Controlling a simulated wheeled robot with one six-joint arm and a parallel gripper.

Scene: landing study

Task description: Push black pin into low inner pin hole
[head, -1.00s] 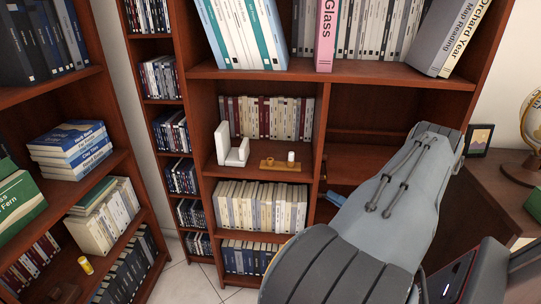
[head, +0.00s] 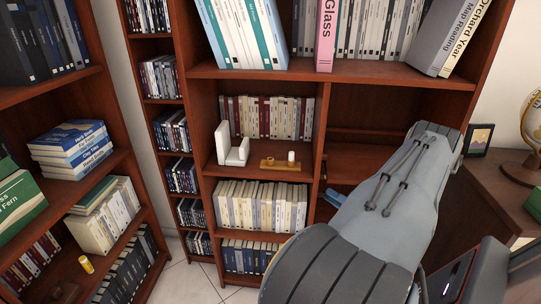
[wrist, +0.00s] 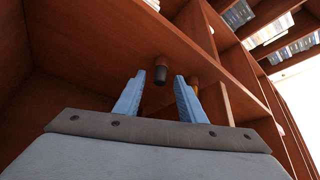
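My gripper (wrist: 160,76) shows in the wrist view with two blue fingers spread apart. The black pin (wrist: 160,74), a short dark cylinder with a brown upper part, shows between and just beyond the fingertips. A gap shows on both sides of it, and neither finger appears to touch it. A wooden-coloured peg (wrist: 193,84) is partly hidden behind the right finger. In the head view, a blue fingertip (head: 336,198) shows at the front of the right bookcase bay; my arm hides the rest. I cannot make out the low inner pin hole.
A brown shelf board (wrist: 190,50) and upright panels surround my gripper in the wrist view. In the head view, a wooden tray (head: 268,163) with a white cylinder (head: 291,157) and a white bookend (head: 234,150) stand in the bay to the left. Books fill neighbouring shelves.

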